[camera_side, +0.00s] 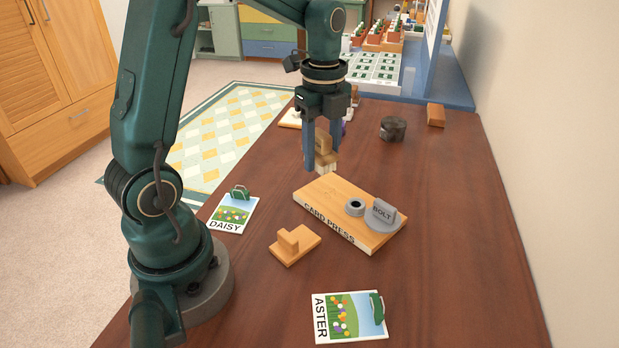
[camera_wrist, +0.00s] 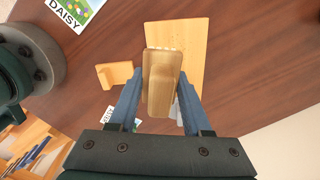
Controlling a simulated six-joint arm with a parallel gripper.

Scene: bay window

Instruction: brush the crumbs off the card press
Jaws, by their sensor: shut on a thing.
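My gripper (camera_side: 321,150) is shut on a small wooden brush (camera_side: 325,159), held above the table at the far left end of the card press. The brush has a pale lower edge pointing down. In the wrist view the brush (camera_wrist: 162,85) lies between two blue fingers. The card press (camera_side: 325,199) is a flat light-wood block lettered CARD PRESS, lying on the table; it also shows in the wrist view (camera_wrist: 193,35), partly hidden by the brush.
A DAISY card (camera_side: 233,214) and an ASTER card (camera_side: 349,317), each with a green clip, lie on the table. A wooden stepped piece (camera_side: 294,244) is in front of the press. A dark round thing (camera_side: 393,128) and a wooden block (camera_side: 436,115) stand behind. Right of the press is clear.

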